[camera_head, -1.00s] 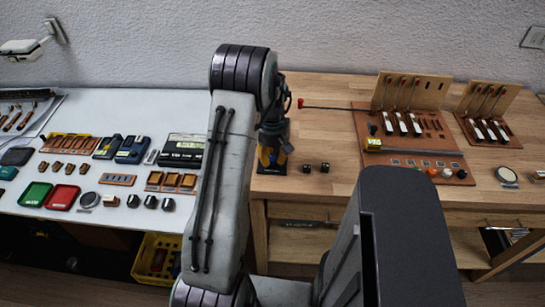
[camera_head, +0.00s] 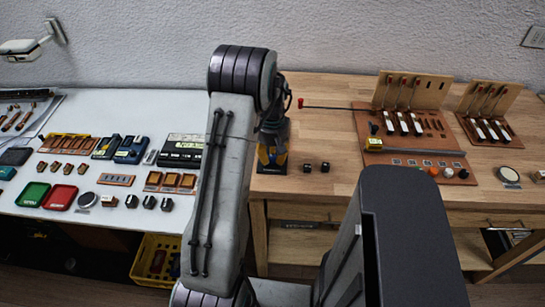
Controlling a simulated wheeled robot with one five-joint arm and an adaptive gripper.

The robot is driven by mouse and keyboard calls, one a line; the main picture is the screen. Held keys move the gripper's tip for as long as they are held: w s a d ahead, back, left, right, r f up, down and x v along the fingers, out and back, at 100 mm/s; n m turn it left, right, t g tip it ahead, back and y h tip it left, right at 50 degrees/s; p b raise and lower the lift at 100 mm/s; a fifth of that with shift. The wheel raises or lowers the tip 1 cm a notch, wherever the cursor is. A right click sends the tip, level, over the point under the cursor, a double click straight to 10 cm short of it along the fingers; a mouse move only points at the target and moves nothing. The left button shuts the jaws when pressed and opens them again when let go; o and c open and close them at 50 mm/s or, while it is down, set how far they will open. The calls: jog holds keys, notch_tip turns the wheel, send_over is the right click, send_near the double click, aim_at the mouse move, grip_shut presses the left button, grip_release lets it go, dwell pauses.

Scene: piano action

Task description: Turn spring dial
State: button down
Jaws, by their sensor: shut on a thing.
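My gripper (camera_head: 272,160) points down at the left end of the wooden bench, over a small dark base (camera_head: 274,171). Two yellow-orange finger parts show, apart at the top and close to the base at their tips. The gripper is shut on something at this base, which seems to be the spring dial. The fingers and my arm hide the dial itself, so its pointer and setting cannot be read.
Two small black blocks (camera_head: 316,167) sit just right of the gripper. A thin rod with a red end (camera_head: 301,103) lies behind them. An action model board (camera_head: 408,140) stands further right. The white table (camera_head: 60,222) at left holds many small parts.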

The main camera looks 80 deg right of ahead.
jog(key=c, duration=0.9)
grip_release()
jog(key=shift+c, duration=0.2)
notch_tip(320, 180, up, 12)
dwell(0.3)
send_over(273, 156)
notch_tip(273, 156, down, 5)
jog(key=shift+a+r+b, duration=0.1)
jog(key=shift+b, duration=0.35)
jog(key=shift+f, duration=3.65)
